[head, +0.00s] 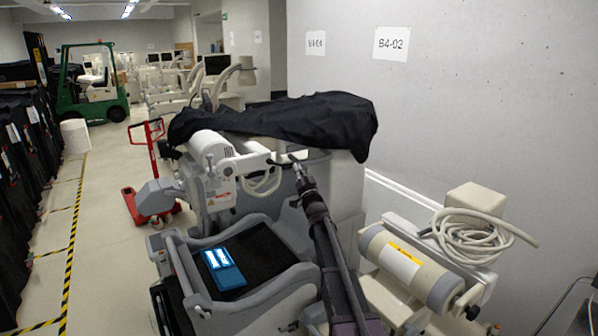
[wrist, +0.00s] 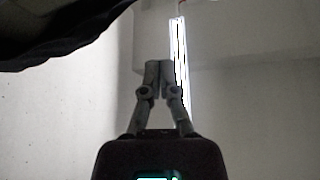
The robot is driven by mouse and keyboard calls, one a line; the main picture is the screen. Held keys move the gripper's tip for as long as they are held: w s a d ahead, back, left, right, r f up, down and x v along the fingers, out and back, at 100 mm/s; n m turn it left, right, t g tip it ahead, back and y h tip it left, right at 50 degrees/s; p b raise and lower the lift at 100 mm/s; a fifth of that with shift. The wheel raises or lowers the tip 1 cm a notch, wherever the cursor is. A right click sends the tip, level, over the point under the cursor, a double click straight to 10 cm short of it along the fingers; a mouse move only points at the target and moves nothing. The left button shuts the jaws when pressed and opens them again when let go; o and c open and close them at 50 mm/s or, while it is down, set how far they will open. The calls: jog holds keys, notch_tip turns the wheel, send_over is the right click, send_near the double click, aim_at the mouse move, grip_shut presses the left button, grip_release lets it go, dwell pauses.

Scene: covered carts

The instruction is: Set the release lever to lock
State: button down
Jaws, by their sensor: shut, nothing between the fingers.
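My gripper (head: 297,168) is at the side of the covered cart (head: 345,190), just below the hanging edge of its black cover (head: 300,118). In the wrist view my gripper (wrist: 159,66) has its fingertips together, with nothing seen between them. A narrow, bright upright strip (wrist: 180,50) stands just right of the fingertips, with a small reddish bit at its top. I cannot tell whether they touch. I cannot make out the release lever for certain in either view, nor its setting. The cover hides the cart's top.
Left of my arm is a grey machine with a white cylinder (head: 209,147) and a dark tray holding a blue device (head: 222,268). A coiled hose (head: 470,236) lies on equipment at right. A red pallet truck (head: 150,180) stands behind. The left aisle floor is free.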

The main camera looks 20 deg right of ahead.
aim_at(277, 164)
jog(key=w+a, duration=0.2)
jog(key=w, duration=0.4)
jog(key=shift+w+f+b, duration=0.2)
jog(key=shift+w+b, duration=0.05)
jog(key=shift+b, duration=0.2)
dwell(0.4)
jog(key=shift+d, duration=0.1)
dwell(0.4)
